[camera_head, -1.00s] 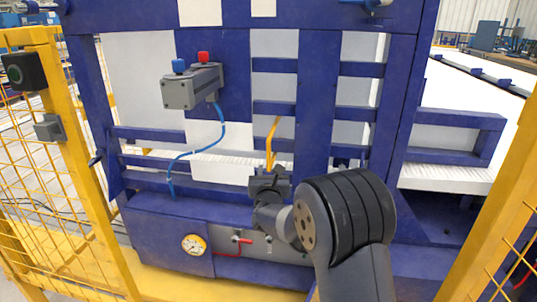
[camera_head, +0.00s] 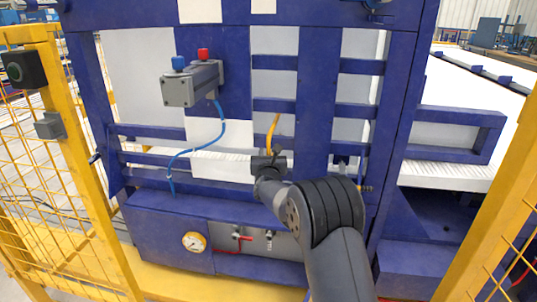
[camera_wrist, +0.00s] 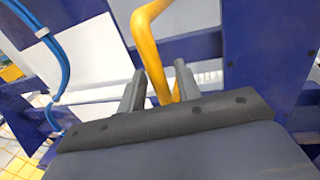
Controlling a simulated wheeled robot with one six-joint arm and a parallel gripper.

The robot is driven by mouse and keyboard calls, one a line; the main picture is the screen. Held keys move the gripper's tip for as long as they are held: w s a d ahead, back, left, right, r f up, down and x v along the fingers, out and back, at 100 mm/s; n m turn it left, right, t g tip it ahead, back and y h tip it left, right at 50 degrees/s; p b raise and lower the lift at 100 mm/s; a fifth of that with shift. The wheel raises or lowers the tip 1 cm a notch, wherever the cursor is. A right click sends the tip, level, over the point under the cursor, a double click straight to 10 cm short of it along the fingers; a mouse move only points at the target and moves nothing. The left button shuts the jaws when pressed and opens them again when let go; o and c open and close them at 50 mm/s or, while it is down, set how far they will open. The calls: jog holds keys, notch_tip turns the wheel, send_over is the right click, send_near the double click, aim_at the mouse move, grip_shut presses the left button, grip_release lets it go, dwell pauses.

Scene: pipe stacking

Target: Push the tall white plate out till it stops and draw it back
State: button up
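The tall white plate (camera_head: 273,87) stands upright behind the blue bars, left of the wide blue post; the bars hide parts of it. A bent yellow handle (camera_head: 273,128) stands out in front of it; where it is fixed is hidden. My gripper (camera_head: 270,156) is at the lower end of this handle. In the wrist view, the two grey fingers of my gripper (camera_wrist: 158,88) are apart with the yellow handle (camera_wrist: 148,42) between them. A narrow gap shows beside the handle, so the fingers look open around it.
Blue crossbars (camera_head: 273,105) and the blue post (camera_head: 316,110) stand close by. A grey valve box (camera_head: 192,86) with a blue hose (camera_head: 199,150) is at left. Yellow fencing (camera_head: 85,170) flanks the left side. A pressure gauge (camera_head: 194,243) is below.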

jog(key=shift+c, duration=0.2)
grip_shut()
jog(key=shift+s+f, duration=0.1)
jog(key=s+b, duration=0.2)
jog(key=b, duration=0.1)
jog(key=s+a+b, duration=0.1)
jog(key=s+b, duration=0.2)
jog(key=shift+f, duration=0.1)
dwell(0.3)
